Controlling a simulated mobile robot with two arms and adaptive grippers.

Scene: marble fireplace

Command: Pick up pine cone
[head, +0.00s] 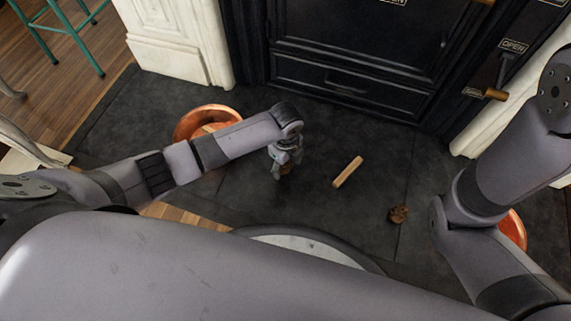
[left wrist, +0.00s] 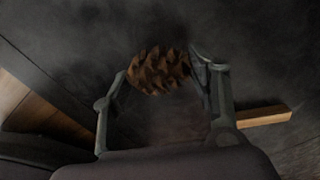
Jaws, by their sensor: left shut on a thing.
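A brown, scaly pine cone (left wrist: 159,71) sits between the two fingers of my left gripper (left wrist: 160,76) in the left wrist view. The fingers are shut on it from both sides. In the head view my left gripper (head: 283,165) points down over the dark hearth, and it largely hides the cone there. I cannot tell whether the cone is clear of the floor. A second small brown pine cone (head: 398,214) lies on the hearth to the right. My right arm shows at the right, but its gripper is out of view.
A light wooden block (head: 347,171) lies on the dark hearth (head: 330,200) right of my left gripper; it also shows in the left wrist view (left wrist: 264,115). A copper pan (head: 190,122) is partly behind my left arm. Another copper object (head: 513,230) is behind my right arm. The black stove (head: 345,82) stands behind.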

